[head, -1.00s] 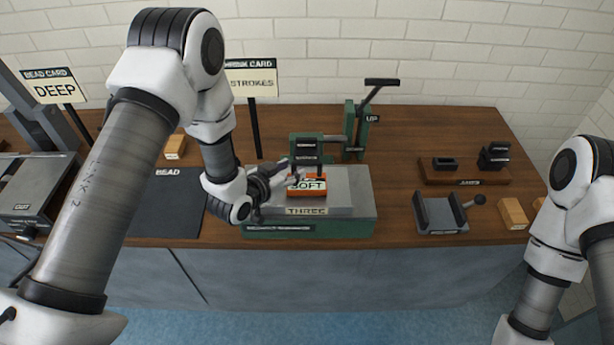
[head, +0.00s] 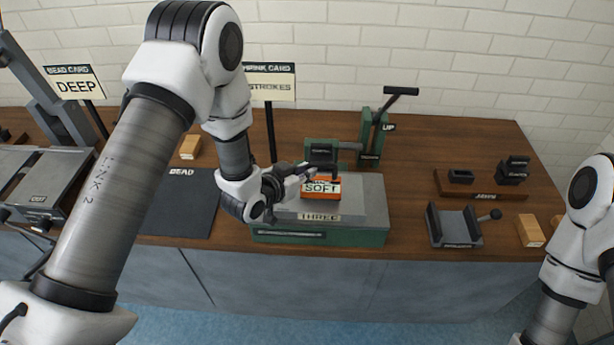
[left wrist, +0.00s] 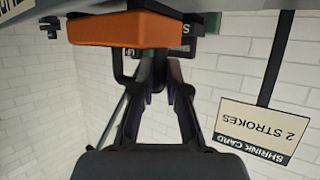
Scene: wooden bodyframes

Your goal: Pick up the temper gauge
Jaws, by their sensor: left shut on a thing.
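The temper gauge, taken to be the orange block labelled SOFT (head: 321,188), rests on the grey plate marked THREE (head: 358,199) on the green base. In the left wrist view the orange block (left wrist: 135,29) is at the top with a black handle (left wrist: 118,66) extending from it. My left gripper (head: 306,174) reaches in from the left at the block's upper left side. In the left wrist view my left gripper's fingers (left wrist: 160,70) are close together, shut at the handle; the exact contact is partly hidden. My right arm shows at the right edge, its gripper out of frame.
A green press with a lever (head: 373,135) stands behind the block. A shrink card (head: 268,84) stands on a post behind my left arm. A black mat (head: 180,205) lies left, a grey open fixture (head: 455,228) right. Bare wood lies between base and fixture.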

